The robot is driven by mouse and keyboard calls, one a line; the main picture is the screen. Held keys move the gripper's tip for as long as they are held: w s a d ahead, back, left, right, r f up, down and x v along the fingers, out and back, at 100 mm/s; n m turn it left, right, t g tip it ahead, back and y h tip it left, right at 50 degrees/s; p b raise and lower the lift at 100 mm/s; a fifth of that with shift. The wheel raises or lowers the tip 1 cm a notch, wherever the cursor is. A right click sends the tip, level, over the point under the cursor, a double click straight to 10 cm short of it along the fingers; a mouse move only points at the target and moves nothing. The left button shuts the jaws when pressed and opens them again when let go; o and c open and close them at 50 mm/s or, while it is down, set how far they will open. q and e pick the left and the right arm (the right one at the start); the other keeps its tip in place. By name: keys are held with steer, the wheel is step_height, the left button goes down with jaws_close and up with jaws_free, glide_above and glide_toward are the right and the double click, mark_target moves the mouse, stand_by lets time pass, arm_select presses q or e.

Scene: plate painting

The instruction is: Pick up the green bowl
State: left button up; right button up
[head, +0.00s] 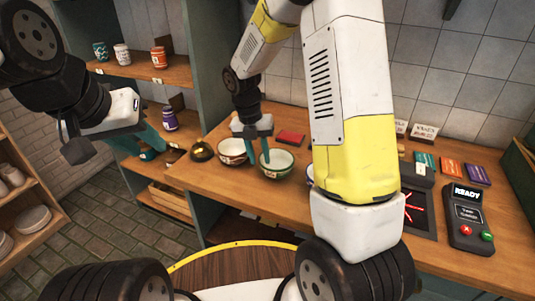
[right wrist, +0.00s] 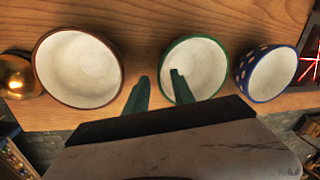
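The green bowl (head: 284,163), white inside with a green outside, stands upright on the wooden counter. In the right wrist view the green bowl (right wrist: 202,66) is at the centre right. My right gripper (head: 257,150) is open at its left rim. In the right wrist view the right gripper (right wrist: 159,76) has one finger over the bowl's inside and the other outside, left of the rim. Whether either finger touches the bowl cannot be told. My left gripper (head: 112,146) is at the left, away from the bowl, with its fingers apart.
A brown-red bowl (head: 232,149) stands close left of the green one, with a brass object (head: 201,150) beyond it. A blue dotted bowl (right wrist: 266,74) stands close on the right. A red box (head: 291,138) lies behind. A card terminal (head: 468,217) is at the right.

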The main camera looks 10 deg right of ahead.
steer(key=shift+f, duration=0.35)
jaws_close()
stand_by(1.2)
